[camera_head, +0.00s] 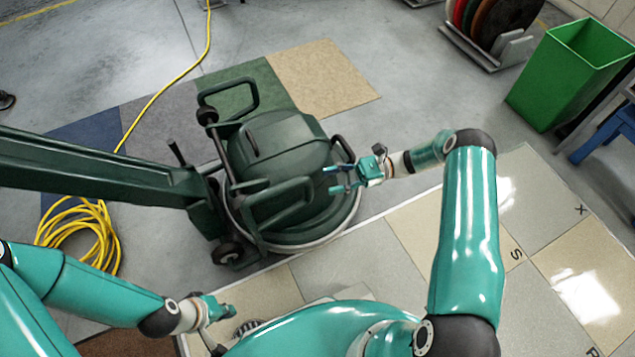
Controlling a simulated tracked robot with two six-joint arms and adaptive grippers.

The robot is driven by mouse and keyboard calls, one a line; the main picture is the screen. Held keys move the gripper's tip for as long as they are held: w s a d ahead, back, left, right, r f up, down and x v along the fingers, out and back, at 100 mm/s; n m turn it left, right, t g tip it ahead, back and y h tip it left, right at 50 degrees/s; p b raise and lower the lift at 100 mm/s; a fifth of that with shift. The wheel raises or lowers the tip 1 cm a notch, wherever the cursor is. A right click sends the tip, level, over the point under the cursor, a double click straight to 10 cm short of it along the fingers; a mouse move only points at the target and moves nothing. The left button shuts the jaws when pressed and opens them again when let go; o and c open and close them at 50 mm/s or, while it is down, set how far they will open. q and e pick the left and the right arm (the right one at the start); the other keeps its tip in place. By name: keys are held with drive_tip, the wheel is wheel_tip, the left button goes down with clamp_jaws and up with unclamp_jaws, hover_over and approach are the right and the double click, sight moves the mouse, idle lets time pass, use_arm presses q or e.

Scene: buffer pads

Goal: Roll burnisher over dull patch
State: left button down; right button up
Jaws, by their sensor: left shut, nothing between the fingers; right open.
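The burnisher (278,150) is a dark green machine with a round base, standing at the edge of the tiled floor panel (345,265). Its long handle column (90,168) runs out to the left. My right gripper (331,180) is open beside the burnisher's right side, close to a dark side bar (342,149); I cannot tell if they touch. My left gripper (215,312) is low in the view, shut and empty, apart from the burnisher; its fingertips are hard to make out. Bright reflections show on right-hand tiles; I cannot pick out the dull patch's outline.
A yellow cord (183,80) crosses the floor, with a coil (82,238) at left. Coloured floor samples (322,78) lie behind the burnisher. A green bin (560,78), a rack of pads (485,45) and a blue stool (608,135) stand at right.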

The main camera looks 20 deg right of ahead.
drive_tip(key=d, duration=0.3)
drive_tip(key=s+d, duration=0.1)
drive_tip(key=d, duration=0.1)
drive_tip(key=shift+d, duration=0.25)
